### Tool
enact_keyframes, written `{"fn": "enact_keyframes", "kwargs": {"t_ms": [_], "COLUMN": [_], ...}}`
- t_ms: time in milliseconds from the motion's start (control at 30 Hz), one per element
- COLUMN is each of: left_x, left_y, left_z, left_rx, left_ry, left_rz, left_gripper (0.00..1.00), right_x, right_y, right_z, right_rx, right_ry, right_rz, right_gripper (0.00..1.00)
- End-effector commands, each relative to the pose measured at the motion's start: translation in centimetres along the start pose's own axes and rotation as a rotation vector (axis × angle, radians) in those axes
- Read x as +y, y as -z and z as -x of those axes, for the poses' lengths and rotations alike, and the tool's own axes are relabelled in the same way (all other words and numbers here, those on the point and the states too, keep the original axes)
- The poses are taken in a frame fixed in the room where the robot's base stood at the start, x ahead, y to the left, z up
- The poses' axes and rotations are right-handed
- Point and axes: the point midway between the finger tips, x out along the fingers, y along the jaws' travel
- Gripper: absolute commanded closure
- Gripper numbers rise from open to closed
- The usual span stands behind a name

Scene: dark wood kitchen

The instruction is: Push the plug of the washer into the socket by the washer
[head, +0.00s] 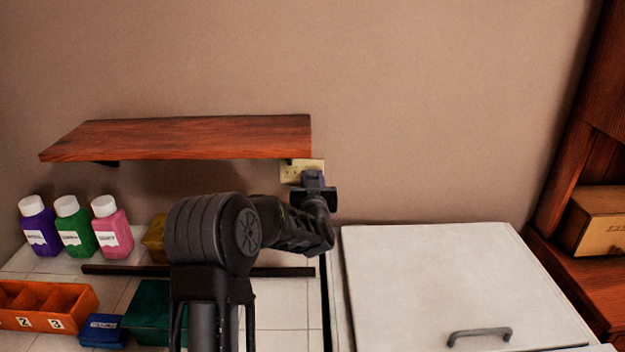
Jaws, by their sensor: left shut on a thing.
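The cream wall socket (288,171) is on the wall just below the right end of the wooden shelf. My left gripper (315,188) is directly in front of the socket's right part and is shut on the dark plug (312,177). The plug covers part of the socket. I cannot tell whether its prongs are in the holes or just in front of them. The white washer (450,275) stands to the right, its pale top and grey handle in view. The plug's cord cannot be made out. My right gripper is not in view.
A wooden shelf (190,138) juts from the wall just above the gripper. Purple, green and pink bottles (110,230) stand on the tiled counter at left, with an orange divided tray (45,305) and a green box (150,308). A cardboard box (595,222) is at right.

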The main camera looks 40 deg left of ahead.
Motion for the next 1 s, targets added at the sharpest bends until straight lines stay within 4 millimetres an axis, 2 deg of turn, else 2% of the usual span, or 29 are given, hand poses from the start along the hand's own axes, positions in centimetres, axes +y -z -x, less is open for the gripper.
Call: {"fn": "enact_keyframes", "kwargs": {"t_ms": [567, 600, 900, 1000], "left_x": [0.0, 0.0, 0.0, 0.0], "left_y": [-0.1, -0.1, 0.0, 0.0], "left_z": [-1.0, -1.1, -1.1, -1.0], "left_rx": [-0.001, 0.000, 0.000, 0.000], "left_ry": [0.000, 0.000, 0.000, 0.000], "left_rz": [0.000, 0.000, 0.000, 0.000], "left_gripper": [1.00, 0.71, 0.46, 0.46], "right_x": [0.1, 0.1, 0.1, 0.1], "right_y": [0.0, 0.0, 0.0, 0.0], "right_z": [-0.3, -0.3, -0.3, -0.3], "right_rx": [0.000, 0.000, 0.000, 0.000], "right_ry": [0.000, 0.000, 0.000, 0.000], "right_rz": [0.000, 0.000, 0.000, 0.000], "right_gripper": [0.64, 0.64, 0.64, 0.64]}}
